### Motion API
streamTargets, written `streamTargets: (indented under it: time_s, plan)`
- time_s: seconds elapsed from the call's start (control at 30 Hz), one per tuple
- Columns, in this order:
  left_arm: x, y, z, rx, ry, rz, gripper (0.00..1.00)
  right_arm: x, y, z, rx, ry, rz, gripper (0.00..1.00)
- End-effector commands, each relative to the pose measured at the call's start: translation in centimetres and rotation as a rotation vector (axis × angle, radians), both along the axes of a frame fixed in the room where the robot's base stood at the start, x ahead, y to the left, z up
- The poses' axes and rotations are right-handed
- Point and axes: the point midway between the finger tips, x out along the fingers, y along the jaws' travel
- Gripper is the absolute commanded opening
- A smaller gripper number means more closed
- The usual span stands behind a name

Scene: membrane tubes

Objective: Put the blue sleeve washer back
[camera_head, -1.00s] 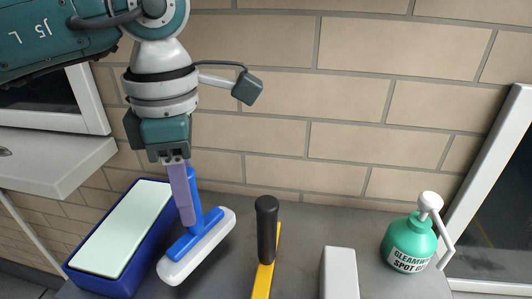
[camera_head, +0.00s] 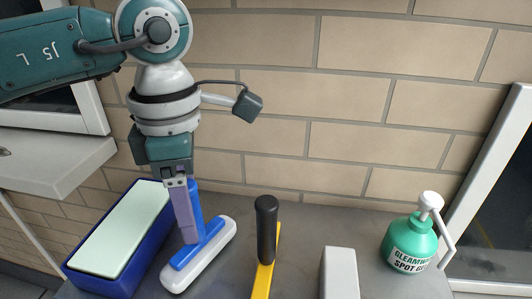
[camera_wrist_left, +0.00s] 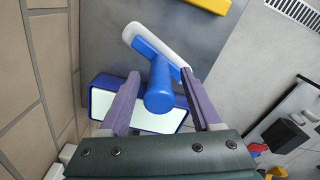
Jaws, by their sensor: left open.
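The blue sleeve washer has a blue handle (camera_head: 197,203) and a long white head (camera_head: 208,259) resting on the grey table, the handle pointing up. In the left wrist view its handle (camera_wrist_left: 160,95) shows end-on. My left gripper (camera_head: 187,240) points down over the washer, its purple fingers at the handle. In the left wrist view the fingers of the left gripper (camera_wrist_left: 160,75) are apart, one on each side of the handle. I cannot tell whether they touch it. A blue tray (camera_head: 102,286) with a pale top lies left of the washer. My right gripper is not in view.
A yellow tool with a black handle (camera_head: 266,230) stands right of the washer. Further right are a white block (camera_head: 339,275) and a green spray bottle (camera_head: 409,245). A brick wall (camera_head: 330,90) closes the back; a white ledge (camera_head: 55,165) is at left.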

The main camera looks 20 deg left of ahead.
Motion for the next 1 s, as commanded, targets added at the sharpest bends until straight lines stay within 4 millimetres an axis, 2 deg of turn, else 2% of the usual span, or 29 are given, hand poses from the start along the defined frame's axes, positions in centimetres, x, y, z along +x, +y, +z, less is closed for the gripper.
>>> streamTargets:
  time_s: [0.17,0.4,0.6,0.77,1.0]
  plan:
    - [0.1,0.0,2.0,0.000,-0.005,-0.001,0.65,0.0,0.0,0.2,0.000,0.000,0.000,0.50]
    - [0.2,-0.1,7.4,0.001,-0.006,-0.002,0.65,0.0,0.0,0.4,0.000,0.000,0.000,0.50]
    - [0.2,-0.1,10.9,-0.001,-0.004,0.000,0.65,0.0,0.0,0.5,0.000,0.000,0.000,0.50]
    - [0.1,-0.1,12.0,0.000,-0.001,0.001,0.65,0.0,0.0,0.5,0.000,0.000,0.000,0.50]
    - [0.1,-0.1,12.1,0.000,0.000,0.000,0.65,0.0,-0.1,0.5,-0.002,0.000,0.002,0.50]
